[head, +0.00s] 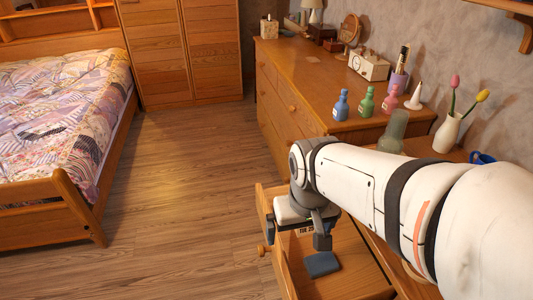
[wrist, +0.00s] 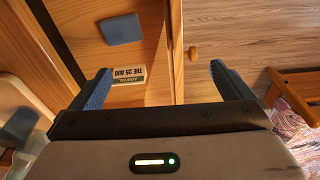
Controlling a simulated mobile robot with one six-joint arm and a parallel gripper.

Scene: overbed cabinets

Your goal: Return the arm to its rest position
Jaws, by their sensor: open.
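My arm (head: 365,185) reaches in from the right of the head view, and my gripper (head: 302,230) points down over an open wooden drawer (head: 345,262). In the wrist view my gripper (wrist: 162,82) has its two blue-padded fingers wide apart with nothing held between them. A small date card (wrist: 129,75) reading "TUE 25 AUG" lies in the drawer near the left finger. A flat blue block (wrist: 121,29) lies farther in; it also shows in the head view (head: 322,264). Part of the drawer is hidden by my arm.
A bed (head: 60,110) is at the left. The floor (head: 180,190) between is clear.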

